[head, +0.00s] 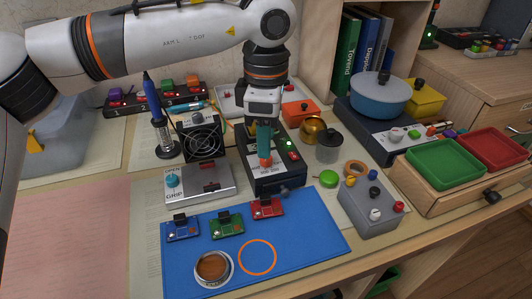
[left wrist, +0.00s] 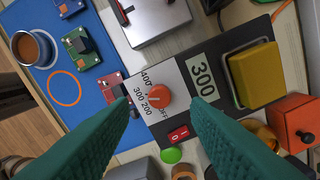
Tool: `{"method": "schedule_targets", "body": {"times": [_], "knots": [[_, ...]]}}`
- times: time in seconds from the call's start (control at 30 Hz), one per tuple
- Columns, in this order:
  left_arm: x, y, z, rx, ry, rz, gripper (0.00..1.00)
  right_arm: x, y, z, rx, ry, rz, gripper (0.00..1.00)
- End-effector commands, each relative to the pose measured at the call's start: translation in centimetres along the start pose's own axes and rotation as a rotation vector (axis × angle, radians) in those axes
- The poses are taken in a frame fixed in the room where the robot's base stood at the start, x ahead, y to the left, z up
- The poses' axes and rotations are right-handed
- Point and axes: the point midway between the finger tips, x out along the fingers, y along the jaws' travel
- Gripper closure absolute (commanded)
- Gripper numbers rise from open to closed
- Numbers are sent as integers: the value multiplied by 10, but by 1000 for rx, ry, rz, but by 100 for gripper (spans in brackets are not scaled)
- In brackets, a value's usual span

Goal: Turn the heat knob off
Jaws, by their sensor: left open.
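The heat knob is a round orange-red knob (left wrist: 158,96) on the white dial face of a black station. Marks 400, 300, 200 and OFF surround it in the left wrist view. In the head view the knob (head: 265,162) shows just below my fingers. A display on the station (left wrist: 204,78) reads 300. A small pale mark shows on the knob; its exact setting is hard to read. My left gripper (head: 265,150) is open above the knob, its teal fingers on either side with a gap to each. My right gripper is out of view.
A red rocker switch (left wrist: 178,134) lies beside the dial. A yellow block (left wrist: 255,73) sits at the station's other end. A blue mat (head: 310,235) with small boards lies in front. A grey box with knobs (head: 370,210) stands to the right, a fan (head: 203,140) to the left.

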Motion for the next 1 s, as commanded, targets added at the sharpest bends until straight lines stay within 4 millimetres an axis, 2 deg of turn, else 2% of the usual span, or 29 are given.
{"method": "schedule_targets", "body": {"times": [0.1, 0.23, 0.6, 0.67, 0.87, 1.0], "knots": [[20, 0, 0, 0, 0, 1, 57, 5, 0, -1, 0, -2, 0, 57], [32, 0, 0, 0, 0, 1, 57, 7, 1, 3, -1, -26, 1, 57], [37, 0, 0, 0, 1, 0, 57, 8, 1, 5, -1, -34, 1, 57], [37, 0, 0, 0, 1, 0, 65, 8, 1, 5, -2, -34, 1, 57], [37, 0, 0, 0, 1, 0, 98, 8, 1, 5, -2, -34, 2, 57], [37, 0, 0, -3, 1, -1, 100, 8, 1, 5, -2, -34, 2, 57]]}}
